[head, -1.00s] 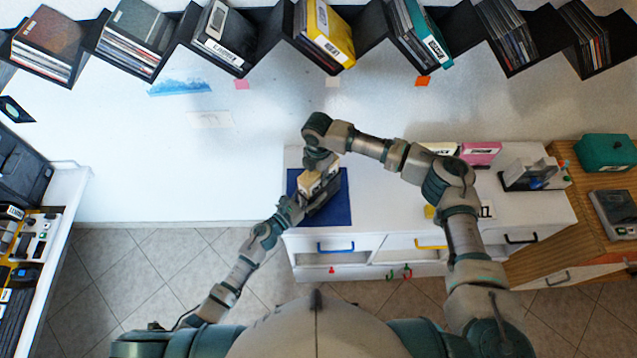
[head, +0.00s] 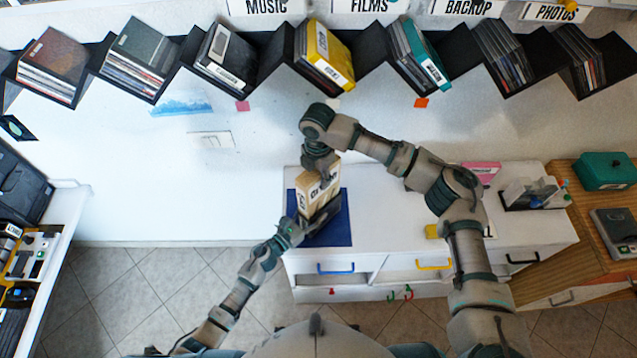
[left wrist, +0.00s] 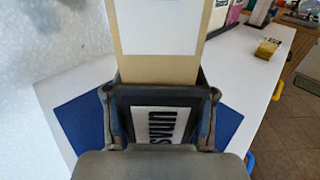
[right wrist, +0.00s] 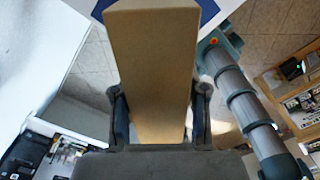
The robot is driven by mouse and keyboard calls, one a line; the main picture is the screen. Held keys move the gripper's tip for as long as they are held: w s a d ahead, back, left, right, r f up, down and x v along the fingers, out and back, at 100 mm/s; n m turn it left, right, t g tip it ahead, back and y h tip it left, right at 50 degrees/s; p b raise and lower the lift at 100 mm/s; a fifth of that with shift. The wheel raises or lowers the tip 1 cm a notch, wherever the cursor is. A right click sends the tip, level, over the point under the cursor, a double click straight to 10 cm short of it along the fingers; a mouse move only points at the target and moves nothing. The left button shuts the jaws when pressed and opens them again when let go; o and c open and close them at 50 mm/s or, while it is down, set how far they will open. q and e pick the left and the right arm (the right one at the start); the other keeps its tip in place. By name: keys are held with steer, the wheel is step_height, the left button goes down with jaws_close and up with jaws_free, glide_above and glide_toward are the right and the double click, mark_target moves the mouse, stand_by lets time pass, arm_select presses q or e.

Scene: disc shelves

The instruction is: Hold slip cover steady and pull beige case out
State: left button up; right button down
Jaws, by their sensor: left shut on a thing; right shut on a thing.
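The beige case (head: 311,191) stands upright above the blue mat (head: 335,233), with its upper part showing. It also shows in the left wrist view (left wrist: 160,62) with a white label, and in the right wrist view (right wrist: 152,75). The dark slip cover (head: 326,214) is around its lower part; its lettered white label shows in the left wrist view (left wrist: 158,124). My left gripper (head: 304,222) is shut on the slip cover, low near the mat. My right gripper (head: 320,172) is shut on the top of the beige case. The slip cover's base is mostly hidden.
The white cabinet top (head: 390,220) is clear right of the mat. Black zigzag wall shelves (head: 275,60) with discs hang above.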

mark_target(303, 222)
arm_select(q)
steer(key=shift+d, duration=0.1)
steer(key=o, duration=1.3)
steer(key=shift+c, duration=0.2)
steer(key=shift+v, duration=4.05)
